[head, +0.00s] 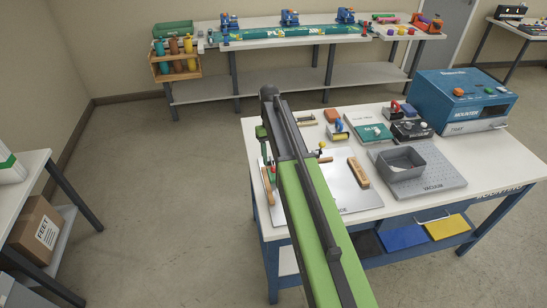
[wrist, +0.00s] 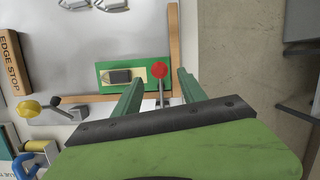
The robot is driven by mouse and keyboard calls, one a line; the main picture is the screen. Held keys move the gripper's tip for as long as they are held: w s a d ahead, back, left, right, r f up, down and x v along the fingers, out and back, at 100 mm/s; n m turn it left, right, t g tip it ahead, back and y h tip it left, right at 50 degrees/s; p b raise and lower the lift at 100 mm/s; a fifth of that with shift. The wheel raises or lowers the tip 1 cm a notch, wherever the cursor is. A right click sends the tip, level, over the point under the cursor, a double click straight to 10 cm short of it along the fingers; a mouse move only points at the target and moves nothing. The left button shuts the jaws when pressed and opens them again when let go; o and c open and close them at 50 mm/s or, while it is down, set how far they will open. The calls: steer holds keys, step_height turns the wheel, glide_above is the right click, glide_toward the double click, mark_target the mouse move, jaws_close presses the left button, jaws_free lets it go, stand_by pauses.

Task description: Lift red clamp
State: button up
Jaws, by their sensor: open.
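The red clamp shows in the wrist view as a round red knob (wrist: 160,71) on a thin metal stem. It stands by a green plate (wrist: 115,86) with a dark block on it. My gripper (wrist: 159,89) is open, with one green finger on each side of the stem in the picture. Nothing is held between the fingers. I cannot tell how far the fingertips are above or below the knob. In the head view my arm hides much of this corner of the table.
A yellow-knobbed clamp (wrist: 28,108) stands to the left in the wrist view, below a wooden edge stop (wrist: 11,61). A wooden strip (wrist: 174,43) runs along the table edge. In the head view, a grey bin (head: 401,172) and a blue machine (head: 462,99) stand farther right.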

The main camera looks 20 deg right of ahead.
steer(key=p+v, duration=1.4)
steer(key=v, duration=0.2)
steer(key=shift+s, duration=0.1)
